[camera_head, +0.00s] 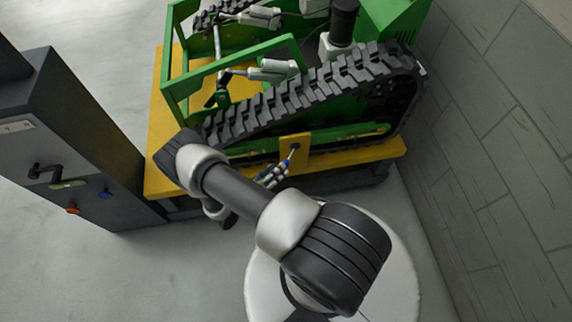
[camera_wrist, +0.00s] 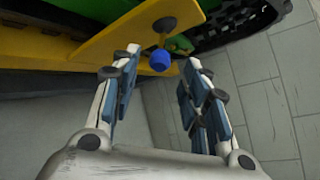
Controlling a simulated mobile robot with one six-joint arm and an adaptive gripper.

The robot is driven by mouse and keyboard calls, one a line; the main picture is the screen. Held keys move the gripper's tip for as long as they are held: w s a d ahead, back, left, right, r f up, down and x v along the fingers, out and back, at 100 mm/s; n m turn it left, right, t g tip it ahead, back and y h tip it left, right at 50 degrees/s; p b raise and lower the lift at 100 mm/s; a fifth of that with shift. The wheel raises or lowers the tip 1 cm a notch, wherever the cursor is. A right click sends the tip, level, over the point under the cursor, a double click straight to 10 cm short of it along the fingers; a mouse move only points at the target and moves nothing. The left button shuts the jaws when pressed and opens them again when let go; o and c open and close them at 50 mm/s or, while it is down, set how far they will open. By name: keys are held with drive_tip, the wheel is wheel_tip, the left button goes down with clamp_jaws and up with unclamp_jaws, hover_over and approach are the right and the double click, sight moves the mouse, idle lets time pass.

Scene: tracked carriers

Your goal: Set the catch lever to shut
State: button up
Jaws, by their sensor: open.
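The catch lever shows in the wrist view as a blue knob (camera_wrist: 159,61) below a dark round pivot (camera_wrist: 164,25) on a yellow plate (camera_wrist: 115,38). Its arm is mostly hidden behind the knob. In the head view the plate (camera_head: 301,141) is on the carrier's near side, and the lever (camera_head: 291,156) slants down and left from its pivot. My gripper (camera_wrist: 164,64) is open. Its two fingers lie on either side of the blue knob in the picture, with no clear contact. In the head view my gripper (camera_head: 276,175) is just below the plate.
The green tracked carrier (camera_head: 232,76) stands on a yellow platform (camera_head: 160,112). A dark cabinet (camera_head: 105,150) with a black handle (camera_head: 42,172) and coloured buttons stands left. A grey block wall (camera_head: 490,150) rises close on the right. Floor (camera_head: 150,265) is clear at lower left.

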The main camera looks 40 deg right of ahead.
sight(286, 163)
drive_tip(key=b+x, duration=0.1)
drive_tip(key=x, duration=0.5)
drive_tip(key=shift+d, duration=0.1)
drive_tip(key=shift+c, duration=0.2)
clamp_jaws()
idle(0.5)
